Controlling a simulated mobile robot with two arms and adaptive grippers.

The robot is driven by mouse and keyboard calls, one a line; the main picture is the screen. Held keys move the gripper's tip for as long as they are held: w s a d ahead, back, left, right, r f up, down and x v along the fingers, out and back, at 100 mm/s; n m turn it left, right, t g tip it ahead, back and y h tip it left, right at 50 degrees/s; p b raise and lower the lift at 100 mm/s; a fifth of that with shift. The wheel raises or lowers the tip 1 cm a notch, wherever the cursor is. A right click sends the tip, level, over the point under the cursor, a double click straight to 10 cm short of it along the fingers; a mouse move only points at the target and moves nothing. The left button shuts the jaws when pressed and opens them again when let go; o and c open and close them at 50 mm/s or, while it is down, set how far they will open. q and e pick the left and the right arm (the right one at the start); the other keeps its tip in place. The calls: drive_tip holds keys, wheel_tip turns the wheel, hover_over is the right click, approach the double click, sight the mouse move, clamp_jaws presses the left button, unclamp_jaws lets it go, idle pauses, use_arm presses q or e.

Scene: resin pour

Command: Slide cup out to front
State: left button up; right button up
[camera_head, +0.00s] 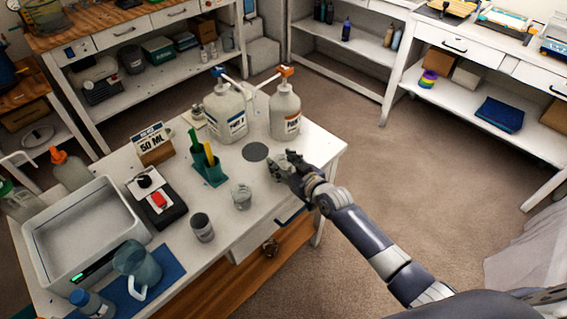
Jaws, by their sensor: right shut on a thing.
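My right gripper (284,168) is over the right part of the white worktable, shut on a small clear cup (281,158) that my fingers mostly hide. The cup is in front of the two pump bottles, the blue-topped one (224,115) and the orange-topped one (285,112). It is just right of a dark round disc (255,152) on the table. I cannot tell whether the cup touches the table. A second clear cup (241,197) stands to the left of my gripper, nearer the front edge. My left gripper is not in view.
A grey cup (201,228) stands near the front edge. A green stick holder (211,173), a 50 ML sign (153,145), a scale-like black device (159,198), a large grey tub (90,222) and a jug (138,268) fill the left. The table's right corner (328,148) is clear.

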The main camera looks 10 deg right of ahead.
drive_tip(key=shift+w, duration=0.1)
drive_tip(key=o, duration=1.1)
drive_tip(key=shift+a, duration=0.1)
drive_tip(key=v, duration=1.2)
